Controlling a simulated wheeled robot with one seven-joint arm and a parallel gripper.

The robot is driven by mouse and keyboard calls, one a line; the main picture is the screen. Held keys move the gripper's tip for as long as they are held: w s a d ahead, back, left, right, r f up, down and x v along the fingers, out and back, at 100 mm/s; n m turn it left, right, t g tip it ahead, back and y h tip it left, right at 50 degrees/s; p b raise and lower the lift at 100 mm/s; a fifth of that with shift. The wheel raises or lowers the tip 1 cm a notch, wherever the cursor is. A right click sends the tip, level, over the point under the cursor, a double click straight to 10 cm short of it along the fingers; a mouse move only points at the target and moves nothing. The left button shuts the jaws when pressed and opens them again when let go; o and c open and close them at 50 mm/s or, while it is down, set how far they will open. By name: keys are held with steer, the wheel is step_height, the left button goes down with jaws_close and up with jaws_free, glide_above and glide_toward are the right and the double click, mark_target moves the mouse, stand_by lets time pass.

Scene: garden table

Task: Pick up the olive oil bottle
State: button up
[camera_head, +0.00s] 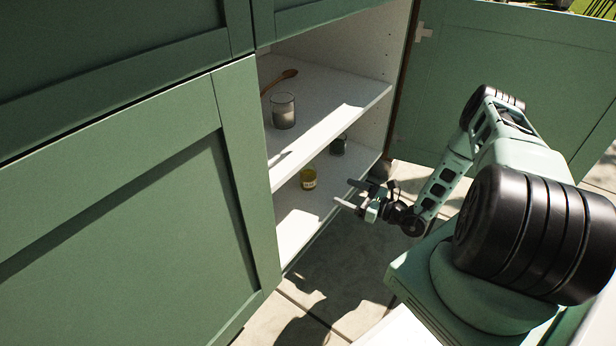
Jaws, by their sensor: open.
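My gripper (343,191) is open and empty, its two fingers pointing left toward the lower shelf (294,222) of the open cabinet. A small yellow container with a pale label (308,179) stands upright on that shelf, to the left of my fingertips and apart from them. A small dark container (338,145) stands farther back on the same shelf, above my gripper in the picture. I cannot make out a clear bottle shape, so I cannot tell whether either one is the olive oil bottle.
A glass jar (283,111) and a wooden spoon (281,80) are on the upper shelf (345,97), which overhangs the lower one. A green door (130,200) closes the left side. An open green door (510,70) stands at the right. The paved floor (335,290) in front is clear.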

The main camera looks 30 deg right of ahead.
mark_target(315, 179)
steer(key=b+x, duration=0.2)
steer(key=x, duration=0.1)
steer(key=b+x, duration=0.2)
steer(key=x, duration=0.2)
steer(key=b+x, duration=0.2)
steer(key=x, duration=0.2)
steer(key=shift+w+d+f, duration=0.15)
steer(key=shift+d+f, duration=0.05)
steer(key=shift+f, duration=0.1)
steer(key=shift+w+a+r, duration=0.15)
steer(key=shift+w+a, duration=0.05)
steer(key=shift+w, duration=0.25)
steer(key=b+x, duration=0.4)
steer(key=shift+w+d+r+b, duration=0.1)
steer(key=shift+w+b, duration=0.1)
steer(key=shift+b, duration=0.1)
steer(key=shift+w+r, duration=0.15)
steer(key=shift+w, duration=0.2)
steer(key=c, duration=1.2)
